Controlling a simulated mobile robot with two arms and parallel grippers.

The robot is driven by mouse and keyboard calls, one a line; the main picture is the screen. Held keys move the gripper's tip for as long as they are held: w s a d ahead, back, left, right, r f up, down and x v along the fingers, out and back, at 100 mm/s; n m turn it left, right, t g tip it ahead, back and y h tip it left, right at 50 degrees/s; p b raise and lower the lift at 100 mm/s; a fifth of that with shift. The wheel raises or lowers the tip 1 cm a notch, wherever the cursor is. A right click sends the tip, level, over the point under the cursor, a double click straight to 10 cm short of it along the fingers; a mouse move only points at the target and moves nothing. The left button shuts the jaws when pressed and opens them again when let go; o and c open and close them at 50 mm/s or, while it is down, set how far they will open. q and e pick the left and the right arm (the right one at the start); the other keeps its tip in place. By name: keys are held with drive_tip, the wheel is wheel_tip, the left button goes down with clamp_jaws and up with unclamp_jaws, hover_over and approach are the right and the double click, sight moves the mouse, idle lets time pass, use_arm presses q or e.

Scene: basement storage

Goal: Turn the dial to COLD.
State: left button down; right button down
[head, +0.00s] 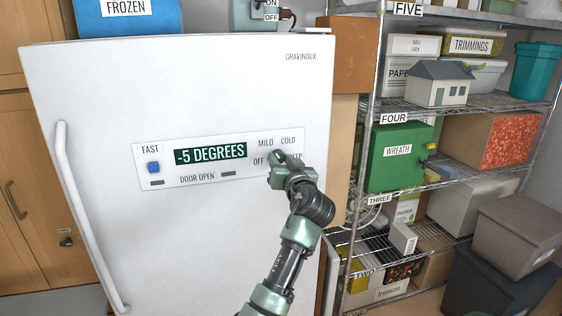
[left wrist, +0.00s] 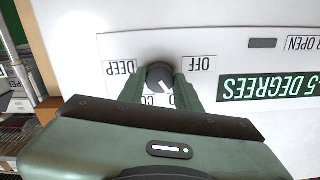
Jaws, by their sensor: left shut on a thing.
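The green display (head: 210,153) reads "-5 DEGREES". My left gripper (head: 279,158) is at the dial and covers it in the head view. In the left wrist view, upside down, the dark round dial (left wrist: 160,74) sits between the two fingers of my left gripper (left wrist: 159,82), which are shut on it. A small pale mark shows on the dial's lower part; I cannot tell exactly which label it faces. The COLD label is partly hidden there. My right gripper is not in view.
A blue button (head: 153,167) marked FAST sits at the panel's left. A long white handle (head: 82,210) runs down the freezer's left side. A wire shelf (head: 445,105) with boxes stands close on the right. A blue FROZEN box (head: 125,22) is on top.

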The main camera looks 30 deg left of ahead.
use_arm(q)
drive_tip(key=m+p, duration=0.1)
drive_tip(key=m, duration=0.2)
drive_tip(key=shift+m, duration=0.3)
drive_tip(key=m+p, duration=0.1)
drive_tip(key=m, duration=0.1)
drive_tip(key=shift+r+m, duration=0.1)
drive_tip(key=shift+m, duration=0.3)
drive_tip(key=m+p, duration=0.3)
drive_tip(key=m, duration=0.1)
drive_tip(key=shift+m+p, duration=0.7)
drive_tip(key=shift+m, duration=0.6)
drive_tip(key=shift+f+m, duration=0.2)
drive_tip(key=shift+m, duration=0.1)
drive_tip(key=c, duration=1)
unclamp_jaws()
